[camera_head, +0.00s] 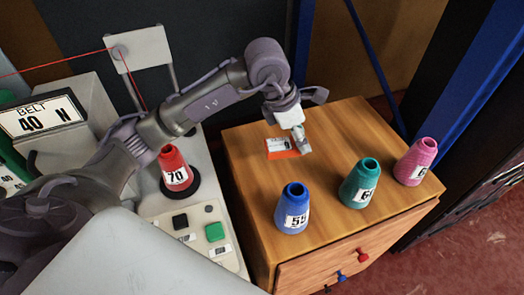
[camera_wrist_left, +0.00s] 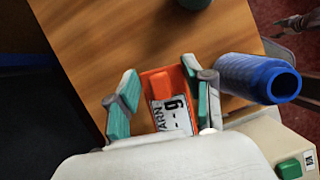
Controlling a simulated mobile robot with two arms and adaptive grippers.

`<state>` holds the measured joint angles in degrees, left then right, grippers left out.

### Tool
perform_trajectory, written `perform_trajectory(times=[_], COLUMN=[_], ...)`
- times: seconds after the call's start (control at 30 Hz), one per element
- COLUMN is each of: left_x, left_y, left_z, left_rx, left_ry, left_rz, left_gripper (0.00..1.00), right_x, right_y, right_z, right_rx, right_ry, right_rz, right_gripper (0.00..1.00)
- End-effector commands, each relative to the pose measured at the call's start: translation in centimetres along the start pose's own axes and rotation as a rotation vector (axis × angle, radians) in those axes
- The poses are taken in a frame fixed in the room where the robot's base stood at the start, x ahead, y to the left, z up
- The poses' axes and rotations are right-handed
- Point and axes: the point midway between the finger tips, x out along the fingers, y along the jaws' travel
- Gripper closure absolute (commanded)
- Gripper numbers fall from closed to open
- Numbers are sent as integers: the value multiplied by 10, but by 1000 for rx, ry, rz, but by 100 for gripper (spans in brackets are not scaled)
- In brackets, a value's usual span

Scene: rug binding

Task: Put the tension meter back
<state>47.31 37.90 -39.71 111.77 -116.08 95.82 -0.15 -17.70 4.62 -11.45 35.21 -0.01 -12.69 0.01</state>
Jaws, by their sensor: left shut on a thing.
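The tension meter is a small orange device with a white "YARN" display. It is at the left part of the wooden cabinet top (camera_head: 330,130) in the head view (camera_head: 281,152). In the left wrist view the meter (camera_wrist_left: 160,85) lies between the green-padded fingers. My left gripper (camera_head: 301,141) is shut on it from above, one finger on each side in the wrist view. I cannot tell whether the meter touches the wood. A grey jointed shape at the wrist view's upper right may be my right gripper; its jaws are unclear.
Blue (camera_head: 293,210), green (camera_head: 360,184) and pink (camera_head: 415,162) yarn cones stand on the cabinet's front and right. A red cone (camera_head: 175,170) stands on the pale machine (camera_head: 160,208) to the left. The cabinet's back right is clear.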

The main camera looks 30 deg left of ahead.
Motion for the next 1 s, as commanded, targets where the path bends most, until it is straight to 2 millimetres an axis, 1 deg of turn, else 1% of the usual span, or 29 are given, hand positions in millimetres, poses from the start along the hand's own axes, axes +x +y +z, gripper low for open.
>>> perform_trajectory(times=[0.03,0.1,0.17,0.27,0.6,0.7,0.83,0.93,1.0], left_x=[2,2,2,6,38,46,51,55,62], left_y=[2,5,9,21,92,107,118,120,119], left_z=[-1,-2,-4,-10,-47,-55,-61,-63,-66], left_rx=[-58,-121,-155,-181,-180,-177,-174,-172,-173], left_ry=[-1,0,1,4,6,4,3,4,4], left_rz=[24,49,63,71,69,68,69,69,68], left_gripper=[93,93,93,93,93,93,93,93,93], right_x=[4,5,5,2,-10,-12,-13,-14,-16], right_y=[0,1,1,2,2,2,2,2,2], right_z=[-1,-4,-7,-11,-13,-13,-13,-12,-12], right_rx=[0,0,0,0,-1,0,0,0,0], right_ry=[3,7,11,18,19,18,18,17,17], right_rz=[0,1,2,2,2,2,2,2,2], right_gripper=[42,42,42,42,42,42,42,42,42])
